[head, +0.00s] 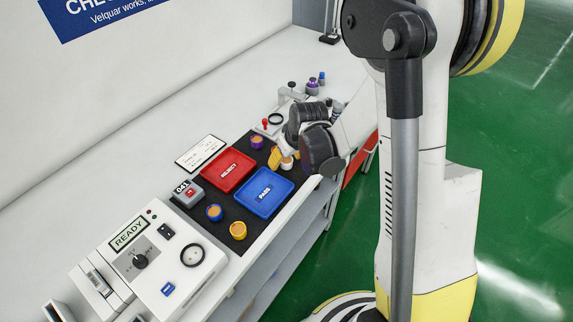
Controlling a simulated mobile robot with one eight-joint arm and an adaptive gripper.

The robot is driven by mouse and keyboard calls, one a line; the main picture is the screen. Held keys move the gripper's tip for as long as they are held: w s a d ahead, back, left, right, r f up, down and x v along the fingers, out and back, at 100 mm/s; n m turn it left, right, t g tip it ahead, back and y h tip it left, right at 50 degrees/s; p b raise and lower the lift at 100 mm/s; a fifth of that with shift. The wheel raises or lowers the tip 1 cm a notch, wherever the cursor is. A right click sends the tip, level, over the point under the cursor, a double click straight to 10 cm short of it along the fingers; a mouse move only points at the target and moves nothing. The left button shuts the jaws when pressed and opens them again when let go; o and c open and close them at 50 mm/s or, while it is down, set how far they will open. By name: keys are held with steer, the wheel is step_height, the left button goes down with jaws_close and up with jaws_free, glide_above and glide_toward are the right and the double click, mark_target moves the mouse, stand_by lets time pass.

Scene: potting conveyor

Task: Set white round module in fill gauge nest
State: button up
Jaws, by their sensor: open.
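The white round module (287,164), with an orange-tan top, stands on the dark mat beyond the blue tray. My gripper (284,157) is over it, with a yellow finger beside the module on its left. The fingers are open. The gripper body partly hides the module, and I cannot tell whether a finger touches it. A round dark-ringed nest (193,255), which looks like the fill gauge nest, sits empty on the white READY box (150,262) at the near end of the bench.
A red REJECT tray (228,153) and a blue PASS tray (246,201) lie between gripper and READY box. Purple (257,142), blue (214,212) and yellow (239,230) round modules stand around them. A grey box (187,194) marked 043 stands left of the trays.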

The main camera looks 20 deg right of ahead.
jaws_close()
steer(key=shift+r, duration=0.15)
